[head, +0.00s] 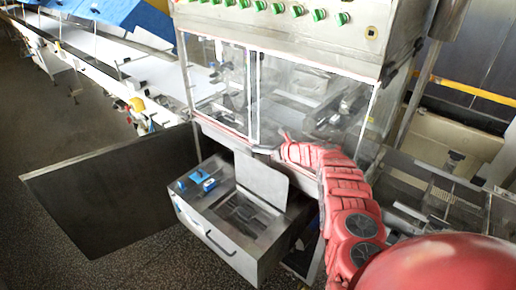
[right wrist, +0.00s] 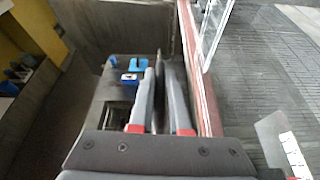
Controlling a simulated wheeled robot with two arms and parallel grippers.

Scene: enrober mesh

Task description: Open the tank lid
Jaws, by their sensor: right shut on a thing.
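The tank (head: 222,240) is a grey metal box with a front handle, below the machine's clear-windowed cabinet. Its lid (head: 262,182) is a flat metal plate, raised and standing steeply over the tank, with part of the opening showing in front of it. My right gripper (head: 284,150) is at the lid's upper right edge, partly hidden by my own red arm. In the right wrist view its two grey fingers (right wrist: 160,95) are closed around a thin upright plate, the lid (right wrist: 160,75). My left gripper is not in view.
Blue parts (head: 198,178) sit on the tank's left top. A large dark panel (head: 110,190) stands out to the left. The clear cabinet windows (head: 290,95) are close above the lid. A white conveyor (head: 100,50) runs back left. Open floor (head: 130,262) lies front left.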

